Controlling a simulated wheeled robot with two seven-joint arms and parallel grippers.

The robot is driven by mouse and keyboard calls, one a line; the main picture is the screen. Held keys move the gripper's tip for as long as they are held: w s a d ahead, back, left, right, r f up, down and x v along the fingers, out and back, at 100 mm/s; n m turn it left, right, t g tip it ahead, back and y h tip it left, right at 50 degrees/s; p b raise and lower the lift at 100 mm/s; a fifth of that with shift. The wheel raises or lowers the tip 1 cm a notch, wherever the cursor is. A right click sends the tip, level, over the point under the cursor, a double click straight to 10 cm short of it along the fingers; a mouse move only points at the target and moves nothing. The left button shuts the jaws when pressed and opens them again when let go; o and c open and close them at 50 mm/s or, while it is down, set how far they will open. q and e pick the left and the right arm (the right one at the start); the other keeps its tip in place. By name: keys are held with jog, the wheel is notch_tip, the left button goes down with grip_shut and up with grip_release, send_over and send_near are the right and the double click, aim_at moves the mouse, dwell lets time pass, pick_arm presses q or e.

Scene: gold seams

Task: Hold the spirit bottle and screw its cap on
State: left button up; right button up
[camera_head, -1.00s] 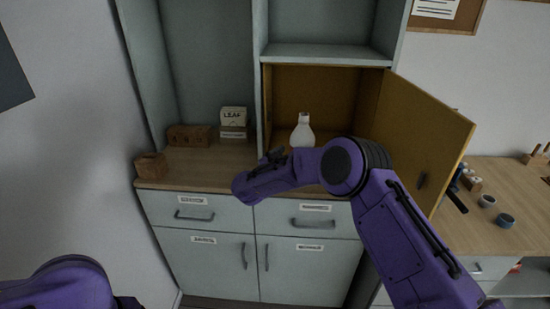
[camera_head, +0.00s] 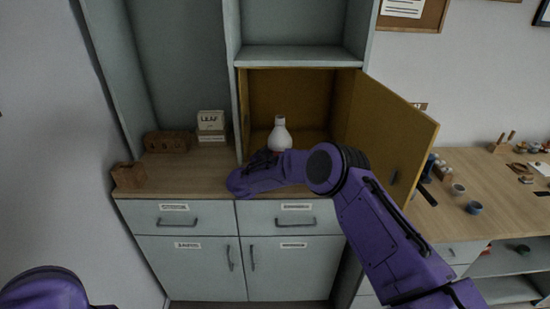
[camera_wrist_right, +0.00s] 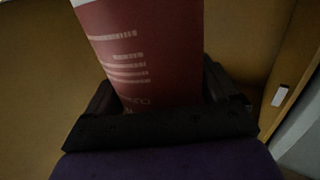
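The spirit bottle (camera_head: 280,136) is white with a narrow neck and stands upright in the open yellow-lined cupboard. Its red label with pale print (camera_wrist_right: 148,55) fills the middle of the right wrist view. My right gripper (camera_wrist_right: 162,92) has a dark finger close on each side of the label, with no clear gap, so it looks shut on the bottle. In the head view my right forearm and wrist hide the bottle's lower part and the fingers. I cannot make out the cap. Only a purple part of my left arm shows at the lower left; its gripper is out of view.
The cupboard's yellow door (camera_head: 392,135) stands open to the right of the bottle. A box marked LEAF (camera_head: 210,122) and brown blocks (camera_head: 167,141) are on the counter at left. A wooden desk (camera_head: 490,190) with small pots (camera_head: 474,208) is at right.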

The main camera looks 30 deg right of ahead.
aim_at(283, 133)
jog(key=shift+w+r, duration=0.1)
